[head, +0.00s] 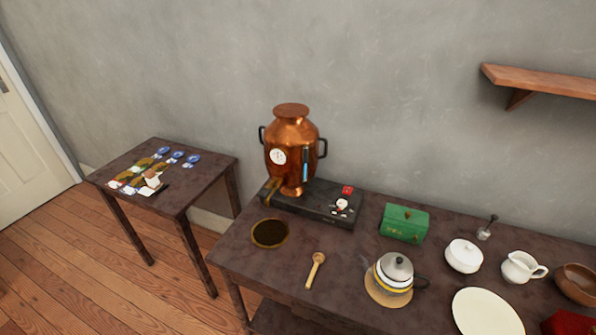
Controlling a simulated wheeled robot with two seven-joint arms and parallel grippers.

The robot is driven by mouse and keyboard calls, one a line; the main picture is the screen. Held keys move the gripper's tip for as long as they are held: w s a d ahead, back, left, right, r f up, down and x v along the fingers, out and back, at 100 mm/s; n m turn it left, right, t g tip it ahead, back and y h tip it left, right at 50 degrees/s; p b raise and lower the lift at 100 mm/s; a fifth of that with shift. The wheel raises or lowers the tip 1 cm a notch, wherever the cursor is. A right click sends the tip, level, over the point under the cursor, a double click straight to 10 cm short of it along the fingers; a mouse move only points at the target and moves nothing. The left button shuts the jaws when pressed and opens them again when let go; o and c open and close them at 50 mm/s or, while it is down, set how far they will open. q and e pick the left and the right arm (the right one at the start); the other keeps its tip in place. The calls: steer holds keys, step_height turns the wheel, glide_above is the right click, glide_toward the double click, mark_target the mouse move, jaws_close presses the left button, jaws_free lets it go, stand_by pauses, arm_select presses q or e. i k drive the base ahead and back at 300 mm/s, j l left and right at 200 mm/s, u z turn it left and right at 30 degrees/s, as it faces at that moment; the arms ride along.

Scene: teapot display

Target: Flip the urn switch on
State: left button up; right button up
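The copper urn (291,135) stands on a black base (310,208) at the back left of the dark table. It has dark side handles, a white round gauge (278,156), a blue sight strip (305,165) and a tap (271,189) at lower left. On the right end of the base are a small red part (347,190), perhaps the switch, and a white and dark part (341,206) in front of it. They are too small to tell the switch's position. Neither gripper is in the head view.
The dark table (237,255) also holds a round dark tray (269,233), wooden spoon (315,270), green box (404,222), teapot (395,272), white lidded bowl (463,256), white jug (522,267) and white plate (485,313). A side table (200,178) stands left. A shelf (540,80) juts out upper right.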

mark_target(348, 191)
steer(key=i+j, duration=0.1)
steer(key=j, duration=0.35)
steer(key=i+j, duration=0.1)
steer(key=j, duration=0.3)
steer(key=i+j+z, duration=0.1)
steer(key=j, duration=0.35)
steer(key=i+j, duration=0.1)
steer(key=j, duration=0.3)
